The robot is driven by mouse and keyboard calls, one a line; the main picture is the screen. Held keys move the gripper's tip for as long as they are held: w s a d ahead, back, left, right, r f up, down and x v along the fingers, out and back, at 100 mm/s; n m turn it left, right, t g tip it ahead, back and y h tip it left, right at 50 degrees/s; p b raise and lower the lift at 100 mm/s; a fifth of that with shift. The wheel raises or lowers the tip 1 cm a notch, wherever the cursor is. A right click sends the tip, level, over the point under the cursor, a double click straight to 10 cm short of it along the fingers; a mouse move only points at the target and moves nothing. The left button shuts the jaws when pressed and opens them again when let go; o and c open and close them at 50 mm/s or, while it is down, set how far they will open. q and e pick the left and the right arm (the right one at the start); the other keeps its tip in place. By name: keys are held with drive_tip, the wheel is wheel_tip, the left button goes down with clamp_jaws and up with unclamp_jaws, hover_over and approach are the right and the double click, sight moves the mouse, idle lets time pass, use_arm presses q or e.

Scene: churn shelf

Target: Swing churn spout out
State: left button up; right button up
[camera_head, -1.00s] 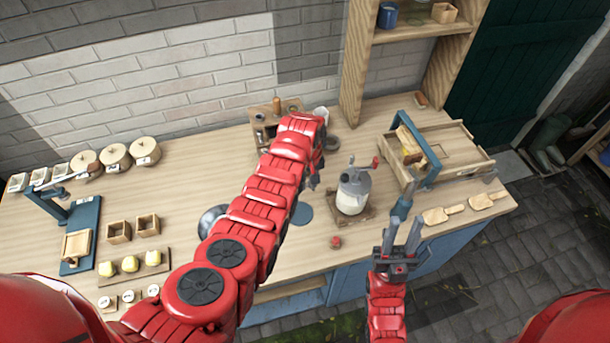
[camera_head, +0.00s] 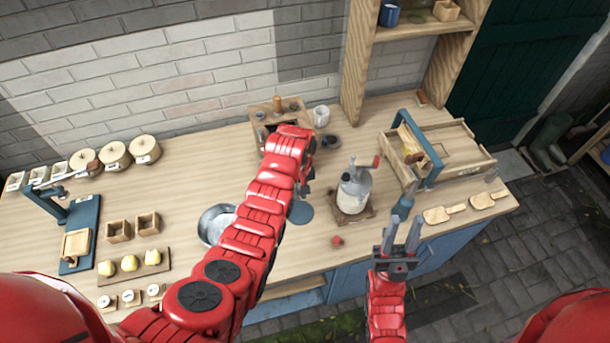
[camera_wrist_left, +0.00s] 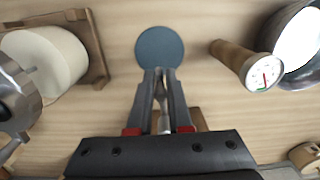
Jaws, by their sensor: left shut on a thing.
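The churn (camera_head: 353,190) is a pale drum with a grey metal top and a red-handled crank. It stands upright on a wooden base right of my left gripper. Part of it shows at the left of the left wrist view (camera_wrist_left: 48,62). I cannot make out its spout. My left gripper (camera_wrist_left: 161,76) points at the bench, apart from the churn, near a flat blue disc (camera_wrist_left: 160,47). Its fingers are close together on a narrow pale thing (camera_wrist_left: 165,122) that I cannot identify. My right gripper (camera_head: 403,226) is open and empty at the bench's front edge.
A thermometer with a wooden handle (camera_wrist_left: 235,58) and a metal bowl (camera_head: 213,226) lie near my left gripper. A wooden rack (camera_head: 268,117) and white mug (camera_head: 321,116) stand behind. A blue-framed wooden tray (camera_head: 455,157) is right of the churn. A red knob (camera_head: 337,241) sits in front.

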use_arm(q)
drive_tip(key=shift+w+a+r, duration=0.25)
drive_tip(key=shift+w+r, duration=0.1)
drive_tip(key=shift+w, duration=0.25)
drive_tip(key=shift+r, duration=0.5)
drive_tip(key=shift+s+a+r, duration=0.15)
drive_tip(key=shift+s+r, duration=0.05)
drive_tip(key=shift+r, duration=0.05)
drive_tip(key=shift+s, duration=0.1)
drive_tip(key=shift+r, duration=0.1)
drive_tip(key=o, duration=0.5)
drive_tip(key=shift+s+a, duration=0.1)
drive_tip(key=shift+o, duration=0.3)
drive_tip(key=shift+a, duration=0.1)
drive_tip(key=shift+d, duration=0.2)
